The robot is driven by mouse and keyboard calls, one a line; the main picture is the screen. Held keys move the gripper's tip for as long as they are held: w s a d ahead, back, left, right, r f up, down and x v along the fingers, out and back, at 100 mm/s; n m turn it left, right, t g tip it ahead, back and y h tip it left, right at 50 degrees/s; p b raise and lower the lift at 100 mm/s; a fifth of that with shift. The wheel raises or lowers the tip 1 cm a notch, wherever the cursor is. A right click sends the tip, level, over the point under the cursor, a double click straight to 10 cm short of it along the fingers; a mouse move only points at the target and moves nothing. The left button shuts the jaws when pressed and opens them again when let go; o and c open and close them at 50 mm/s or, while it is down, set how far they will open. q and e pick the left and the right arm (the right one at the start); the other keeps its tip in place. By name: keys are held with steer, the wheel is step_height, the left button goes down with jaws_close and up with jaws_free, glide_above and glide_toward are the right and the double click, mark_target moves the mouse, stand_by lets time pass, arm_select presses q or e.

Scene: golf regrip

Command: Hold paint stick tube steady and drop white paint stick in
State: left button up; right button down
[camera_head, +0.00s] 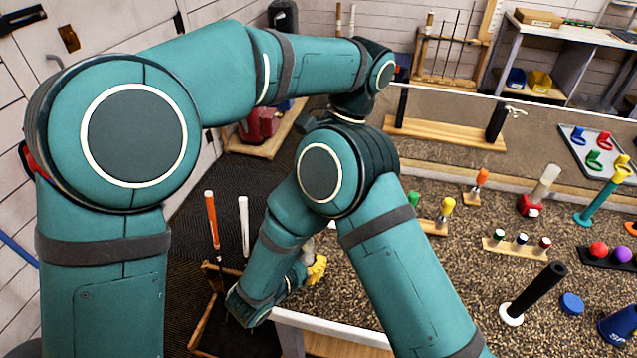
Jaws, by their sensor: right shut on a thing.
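A white paint stick (244,225) stands upright at the left, beside an orange stick (212,218); the lower end of the white one meets the edge of my right forearm. My right arm bends down and back toward the table edge. My right gripper (306,272), mostly hidden behind the forearm, is shut at a yellow piece (317,268) with a greyish part above it. I cannot tell whether this is the paint stick tube. My left arm crosses the top; its gripper is hidden behind my right elbow.
A wooden stand with black uprights (445,133) is at the back. A wood-edged box (208,325) is at lower left.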

stand_by(0.3)
steer(key=c, duration=0.6)
jaws_free()
steer(key=shift+c, duration=0.2)
